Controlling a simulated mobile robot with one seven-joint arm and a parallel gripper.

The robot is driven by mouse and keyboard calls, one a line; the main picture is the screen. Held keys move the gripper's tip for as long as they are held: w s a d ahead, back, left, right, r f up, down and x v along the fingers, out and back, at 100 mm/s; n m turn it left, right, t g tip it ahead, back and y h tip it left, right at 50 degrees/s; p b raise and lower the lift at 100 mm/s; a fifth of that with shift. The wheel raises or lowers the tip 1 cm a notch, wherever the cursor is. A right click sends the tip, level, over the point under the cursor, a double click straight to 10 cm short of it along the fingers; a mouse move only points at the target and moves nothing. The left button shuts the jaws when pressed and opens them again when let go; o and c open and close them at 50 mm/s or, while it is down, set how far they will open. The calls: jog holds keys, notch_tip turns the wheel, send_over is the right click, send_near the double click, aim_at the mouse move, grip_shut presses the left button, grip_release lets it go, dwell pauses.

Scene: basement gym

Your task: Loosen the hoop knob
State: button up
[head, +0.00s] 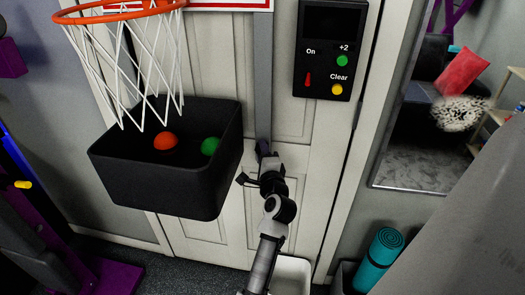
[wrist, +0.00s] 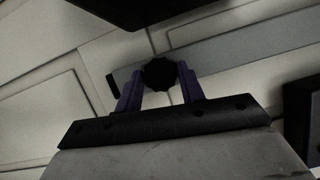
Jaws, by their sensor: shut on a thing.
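The hoop knob (wrist: 160,74) is a dark, ridged round knob on a grey strip in the wrist view. My gripper (wrist: 160,86) has its two purple fingers on either side of the knob and is shut on it. In the head view my gripper (head: 264,162) is at the lower end of the grey vertical strip (head: 263,85), just right of the black ball box; the knob is hard to make out there. The orange hoop (head: 120,12) with its white net hangs above the box at the upper left.
A black control panel (head: 330,50) is on the white door at upper right. A mirror (head: 430,110) and a rolled teal mat (head: 382,255) are at right.

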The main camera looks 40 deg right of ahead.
jog(key=shift+r+n+g+p, duration=0.15)
jog(key=shift+n+g+p, duration=1)
jog(key=shift+n, duration=0.95)
jog(key=shift+r+n+g+p, duration=0.15)
jog(key=shift+n+g+p, duration=0.7)
jog(key=shift+n+p, duration=0.95)
jog(key=shift+n+b, duration=0.3)
jog(key=shift+n, duration=0.1)
jog(key=o, duration=1)
jog(key=shift+w+a, duration=0.1)
jog(key=shift+c, duration=0.2)
jog(key=b+v, duration=0.4)
jog(key=v, duration=1)
